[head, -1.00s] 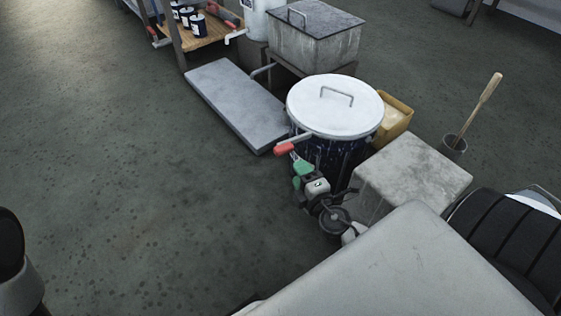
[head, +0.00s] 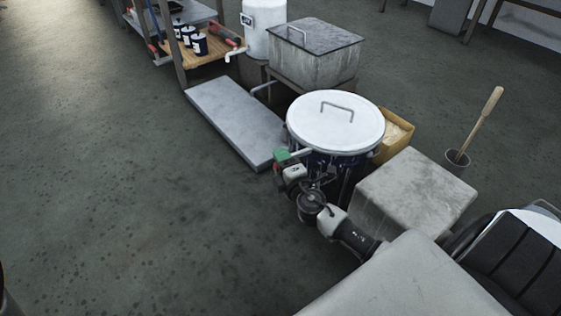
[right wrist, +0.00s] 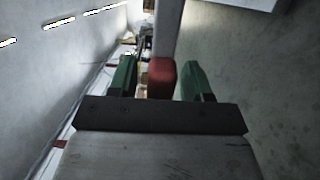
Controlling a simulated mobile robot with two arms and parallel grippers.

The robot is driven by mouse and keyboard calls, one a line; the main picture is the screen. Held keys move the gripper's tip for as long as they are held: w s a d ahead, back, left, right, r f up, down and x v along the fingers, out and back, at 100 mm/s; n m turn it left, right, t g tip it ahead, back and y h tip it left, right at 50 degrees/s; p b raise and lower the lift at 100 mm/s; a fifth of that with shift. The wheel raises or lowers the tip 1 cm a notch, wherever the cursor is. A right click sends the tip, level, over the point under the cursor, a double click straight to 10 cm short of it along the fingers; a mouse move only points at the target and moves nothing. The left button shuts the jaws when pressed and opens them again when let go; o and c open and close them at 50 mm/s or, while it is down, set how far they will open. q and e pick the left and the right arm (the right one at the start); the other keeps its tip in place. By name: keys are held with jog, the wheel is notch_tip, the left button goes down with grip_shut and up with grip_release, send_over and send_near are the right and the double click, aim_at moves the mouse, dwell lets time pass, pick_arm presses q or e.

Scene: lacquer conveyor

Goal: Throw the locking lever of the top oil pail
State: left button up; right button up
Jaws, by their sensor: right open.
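The oil pail (head: 335,120) has a white lid with a grey wire handle and a dark blue body; it stands upright in the middle of the head view. Its locking lever (head: 300,153) sticks out at the lid's lower left. My right gripper (head: 282,157), with green fingers, is at the lever's outer end and hides the red grip there. In the right wrist view the red grip (right wrist: 160,77) sits between the two open fingers, with gaps on both sides. A pale bar runs up from it. My left gripper is not in view.
A grey block (head: 415,190) stands right of the pail, with a yellow container (head: 397,132) behind. A grey slab (head: 235,120) lies left. A metal tank (head: 312,60) and a shelf of small tins (head: 200,45) stand behind. The floor at left is clear.

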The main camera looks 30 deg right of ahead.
jog(key=shift+w, duration=0.2)
grip_shut()
dwell(0.4)
